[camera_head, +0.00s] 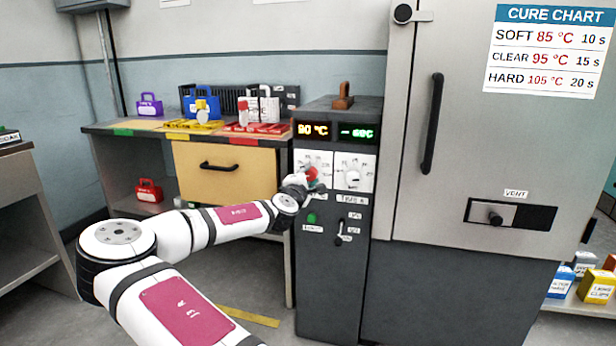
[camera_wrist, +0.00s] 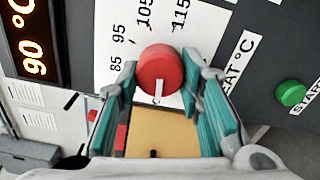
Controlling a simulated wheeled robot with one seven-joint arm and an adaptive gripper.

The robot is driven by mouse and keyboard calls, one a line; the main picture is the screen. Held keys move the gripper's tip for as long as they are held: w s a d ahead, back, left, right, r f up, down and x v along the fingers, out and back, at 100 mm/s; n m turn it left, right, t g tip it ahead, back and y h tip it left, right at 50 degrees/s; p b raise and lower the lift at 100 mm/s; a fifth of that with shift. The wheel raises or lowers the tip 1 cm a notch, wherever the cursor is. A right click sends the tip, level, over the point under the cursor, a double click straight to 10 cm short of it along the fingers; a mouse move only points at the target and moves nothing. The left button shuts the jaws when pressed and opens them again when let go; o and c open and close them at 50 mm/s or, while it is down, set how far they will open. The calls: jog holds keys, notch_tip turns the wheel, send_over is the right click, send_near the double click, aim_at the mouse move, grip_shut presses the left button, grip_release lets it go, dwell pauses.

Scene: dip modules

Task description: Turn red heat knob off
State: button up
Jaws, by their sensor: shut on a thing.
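The red heat knob (camera_wrist: 160,72) sits on a white dial plate marked 85, 95, 105 and 115 in the wrist view. Its white pointer line points toward the bottom of that view, away from those numbers. My gripper (camera_wrist: 159,88) has its teal fingers on both sides of the knob, closed on it. In the head view my gripper (camera_head: 300,181) is at the front of the dark control cabinet (camera_head: 334,270), and the red knob (camera_head: 312,173) shows partly past it. The orange display (camera_head: 312,130) reads 90 °C.
A second, white knob (camera_head: 353,176) is right of the red one. The cure chart (camera_head: 548,50) hangs on the large grey cabinet door. A workbench drawer (camera_head: 222,170) stands left of the panel.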

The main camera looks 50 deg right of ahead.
jog(key=shift+f, duration=0.1)
dwell(0.3)
jog(key=o, duration=1.2)
jog(key=shift+c, duration=0.2)
jog(key=shift+a, duration=0.1)
jog(key=v, duration=1.1)
jog(key=shift+s+a, duration=0.2)
jog(key=shift+a, duration=0.15)
